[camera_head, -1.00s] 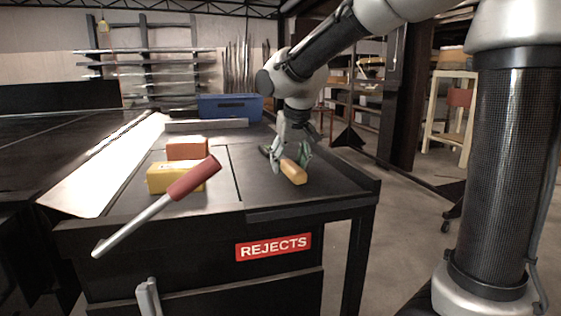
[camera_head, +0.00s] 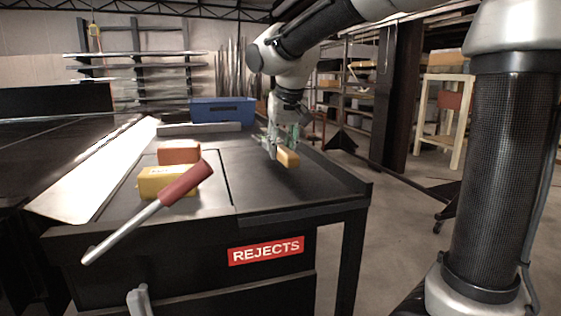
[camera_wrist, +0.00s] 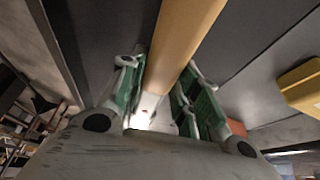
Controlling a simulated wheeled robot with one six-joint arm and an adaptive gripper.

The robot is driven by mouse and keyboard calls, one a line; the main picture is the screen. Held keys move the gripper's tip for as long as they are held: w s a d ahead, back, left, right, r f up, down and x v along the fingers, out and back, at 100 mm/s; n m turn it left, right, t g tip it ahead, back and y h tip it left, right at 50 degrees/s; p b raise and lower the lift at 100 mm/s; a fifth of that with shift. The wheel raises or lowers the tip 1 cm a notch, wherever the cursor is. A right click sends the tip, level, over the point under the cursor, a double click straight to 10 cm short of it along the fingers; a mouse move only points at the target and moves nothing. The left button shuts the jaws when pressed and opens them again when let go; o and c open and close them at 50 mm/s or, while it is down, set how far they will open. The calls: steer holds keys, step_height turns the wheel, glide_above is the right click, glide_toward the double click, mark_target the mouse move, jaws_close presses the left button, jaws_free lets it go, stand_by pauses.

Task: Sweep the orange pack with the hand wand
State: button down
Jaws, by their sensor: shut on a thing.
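The orange pack (camera_head: 179,151) stands on the dark bench top at the left, just behind a yellow pack (camera_head: 160,182). My gripper (camera_head: 281,145) is to the right of both packs, shut on the hand wand (camera_head: 288,157). The wand's yellow-orange handle points toward the camera, apparently a little above the bench. Its far end is mostly hidden behind the fingers. In the wrist view, the wand's handle (camera_wrist: 183,40) runs between the green-padded fingers (camera_wrist: 157,100).
A red-handled lever (camera_head: 185,183) slants up in front of the packs. A blue bin (camera_head: 222,109) stands at the back. A red REJECTS sign (camera_head: 265,251) is on the bench front. The bench between packs and gripper is clear.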

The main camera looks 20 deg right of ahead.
step_height(320, 180, up, 5)
stand_by(0.4)
